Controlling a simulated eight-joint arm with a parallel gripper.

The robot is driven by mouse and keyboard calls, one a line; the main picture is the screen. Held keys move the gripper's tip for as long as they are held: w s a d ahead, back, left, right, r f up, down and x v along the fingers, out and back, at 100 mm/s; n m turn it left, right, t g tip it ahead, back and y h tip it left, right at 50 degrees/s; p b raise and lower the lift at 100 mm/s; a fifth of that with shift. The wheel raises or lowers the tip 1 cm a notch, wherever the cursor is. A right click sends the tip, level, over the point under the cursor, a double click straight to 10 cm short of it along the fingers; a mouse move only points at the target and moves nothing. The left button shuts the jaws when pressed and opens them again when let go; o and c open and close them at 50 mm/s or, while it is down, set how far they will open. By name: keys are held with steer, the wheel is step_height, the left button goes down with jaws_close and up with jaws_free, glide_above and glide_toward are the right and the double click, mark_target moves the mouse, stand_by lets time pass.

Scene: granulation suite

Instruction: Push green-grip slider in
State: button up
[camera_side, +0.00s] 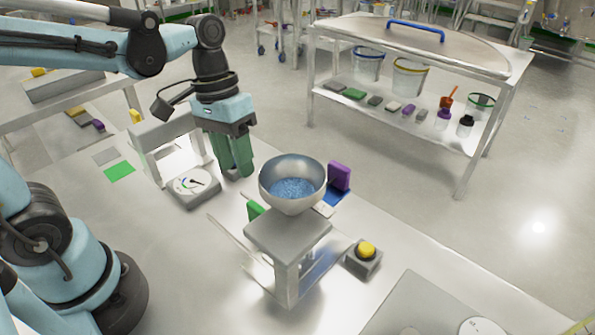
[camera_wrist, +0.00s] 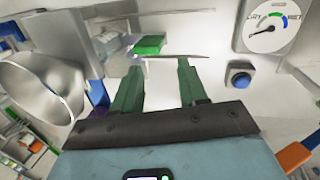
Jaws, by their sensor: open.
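The green grip (camera_side: 255,210) of the slider shows at the left side of a metal stand, partly hidden by the stand and bowl. In the wrist view the green grip (camera_wrist: 150,45) lies beyond the fingertips, beside a thin metal plate edge (camera_wrist: 180,56). My gripper (camera_side: 238,174) has green fingers pointing down, just behind and left of the grip in the side view. In the wrist view my gripper (camera_wrist: 157,70) is open, with nothing between its fingers. I cannot tell whether a fingertip touches the plate.
A metal bowl (camera_side: 292,178) with blue granules sits above the stand (camera_side: 288,238). A purple block (camera_side: 339,176) stands on the bowl's far side. A dial gauge (camera_side: 194,185) is left of my gripper, and a yellow button (camera_side: 366,250) is right of the stand. A blue button (camera_wrist: 240,74) shows in the wrist view.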

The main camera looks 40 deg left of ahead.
mark_target(251, 211)
steer(key=d+f+n, duration=0.1)
steer(key=f+n, duration=0.2)
steer(key=n, duration=0.2)
steer(key=f+n+h, duration=0.1)
steer(key=f+n, duration=0.3)
steer(key=n, duration=0.2)
steer(key=d+f+n+h, duration=0.1)
steer(key=f+n, duration=0.3)
steer(key=n, duration=0.2)
steer(key=shift+w+d, duration=0.1)
steer(key=shift+d, duration=0.2)
steer(key=shift+f, duration=0.25)
steer(key=a, duration=0.2)
steer(key=shift+a+r, duration=0.25)
steer(key=shift+a, duration=0.15)
steer(key=a+f+v, duration=0.1)
steer(key=a+v, duration=0.1)
steer(key=v, duration=1)
steer(key=shift+s+a+r, duration=0.25)
steer(key=shift+a+r, duration=0.1)
steer(key=shift+r, duration=0.05)
